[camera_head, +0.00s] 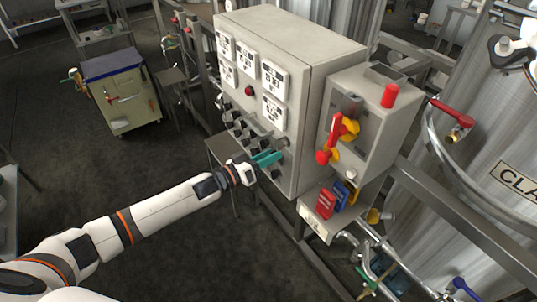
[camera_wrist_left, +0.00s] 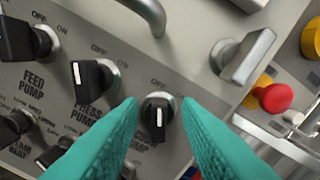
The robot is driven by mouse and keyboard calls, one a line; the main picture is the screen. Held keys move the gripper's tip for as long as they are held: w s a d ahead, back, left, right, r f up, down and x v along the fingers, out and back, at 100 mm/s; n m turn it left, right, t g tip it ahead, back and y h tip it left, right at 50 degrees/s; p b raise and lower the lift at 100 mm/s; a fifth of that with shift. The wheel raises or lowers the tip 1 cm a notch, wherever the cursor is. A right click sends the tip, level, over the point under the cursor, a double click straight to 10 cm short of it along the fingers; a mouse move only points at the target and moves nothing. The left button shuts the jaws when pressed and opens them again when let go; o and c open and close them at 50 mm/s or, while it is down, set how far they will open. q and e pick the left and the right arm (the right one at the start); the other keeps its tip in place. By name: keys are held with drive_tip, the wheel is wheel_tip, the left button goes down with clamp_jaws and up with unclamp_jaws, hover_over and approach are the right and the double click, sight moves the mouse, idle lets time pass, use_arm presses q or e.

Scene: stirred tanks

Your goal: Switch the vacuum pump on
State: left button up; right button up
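In the left wrist view a black rotary knob (camera_wrist_left: 158,107) with a white mark sits on the grey panel, between my two teal fingertips. An OFF label is above it; the label below ends in PUMP, its first word partly hidden by a finger. My left gripper (camera_wrist_left: 159,101) is open, one finger on each side of the knob; I cannot tell whether they touch it. In the head view my left gripper (camera_head: 266,159) is at the lower part of the grey control cabinet (camera_head: 318,75), where the knob is hidden. My right gripper is not in view.
Neighbouring knobs for the press pump (camera_wrist_left: 93,80) and feed pump (camera_wrist_left: 25,40) are close by. A metal handle (camera_wrist_left: 248,55) sticks out at the right. A smaller box (camera_head: 375,120) with red and yellow levers stands beside the cabinet.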

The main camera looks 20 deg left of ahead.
use_arm(q)
drive_tip(key=shift+w, duration=0.1)
clamp_jaws()
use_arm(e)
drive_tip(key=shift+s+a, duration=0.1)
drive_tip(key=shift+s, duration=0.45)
use_arm(q)
drive_tip(key=shift+m, duration=0.3)
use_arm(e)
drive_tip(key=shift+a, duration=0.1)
use_arm(q)
drive_tip(key=m+b, duration=0.1)
drive_tip(key=m, duration=1)
drive_tip(key=shift+d, duration=0.2)
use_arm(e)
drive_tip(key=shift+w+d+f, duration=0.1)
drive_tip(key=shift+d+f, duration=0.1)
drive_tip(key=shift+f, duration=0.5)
use_arm(q)
drive_tip(key=shift+m, duration=0.3)
